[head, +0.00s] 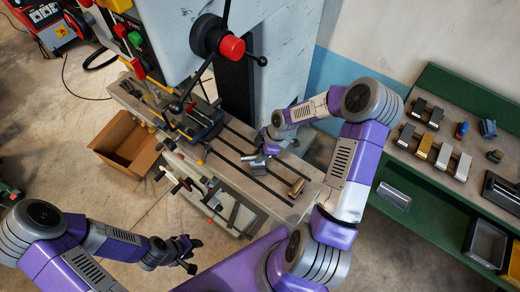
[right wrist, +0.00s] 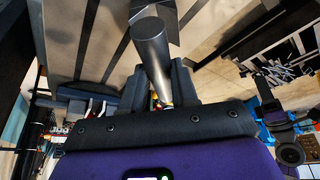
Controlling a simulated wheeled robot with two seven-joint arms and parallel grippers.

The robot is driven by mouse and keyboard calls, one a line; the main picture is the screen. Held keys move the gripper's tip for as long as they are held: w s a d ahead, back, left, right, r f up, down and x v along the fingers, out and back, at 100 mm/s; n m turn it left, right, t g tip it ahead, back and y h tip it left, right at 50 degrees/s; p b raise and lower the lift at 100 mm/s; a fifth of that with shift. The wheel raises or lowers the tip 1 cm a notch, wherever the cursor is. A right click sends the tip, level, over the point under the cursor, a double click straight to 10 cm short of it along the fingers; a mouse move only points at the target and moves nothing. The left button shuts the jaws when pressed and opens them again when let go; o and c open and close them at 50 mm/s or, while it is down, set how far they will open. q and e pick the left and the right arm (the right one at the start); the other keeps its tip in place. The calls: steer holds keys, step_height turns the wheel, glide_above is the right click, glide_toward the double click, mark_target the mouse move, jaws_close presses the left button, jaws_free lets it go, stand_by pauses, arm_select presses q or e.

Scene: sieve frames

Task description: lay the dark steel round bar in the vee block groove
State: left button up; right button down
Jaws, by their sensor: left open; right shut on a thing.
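My right gripper (head: 262,157) is over the slotted metal machine table in the head view. In the right wrist view its dark fingers (right wrist: 155,82) are shut on the dark steel round bar (right wrist: 151,48), whose round end points away from the gripper. A grey angular block (right wrist: 168,10) shows just beyond the bar's end at the top edge; it may be the vee block, but its groove cannot be made out. I cannot tell whether bar and block touch. My left gripper (head: 188,255) is open and empty, low over the floor side, away from the table.
The machine table (head: 232,150) has long dark slots. A vise (head: 200,122) stands at its left and a small brownish piece (head: 297,187) lies near its right end. A cardboard box (head: 125,145) is on the floor. A green bench (head: 450,155) with several small parts stands right.

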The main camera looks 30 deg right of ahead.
mark_target(258, 169)
steer(key=shift+f+b, duration=2)
steer(key=shift+f, duration=0.9)
steer(key=shift+s+f+b, duration=0.3)
steer(key=shift+s+f, duration=0.1)
steer(key=shift+s, duration=0.1)
steer(key=c, duration=0.9)
jaws_free()
steer(key=shift+s, duration=0.1)
steer(key=shift+o, duration=0.6)
steer(key=shift+w+d+r, duration=0.15)
steer(key=shift+d+r, duration=0.1)
steer(key=shift+r, duration=0.35)
steer(key=shift+w+d+r, duration=0.15)
steer(key=shift+d+r, duration=0.1)
steer(key=shift+r, duration=0.35)
steer(key=v, duration=0.5)
steer(key=shift+s+a+r, duration=0.15)
steer(key=shift+r, duration=0.4)
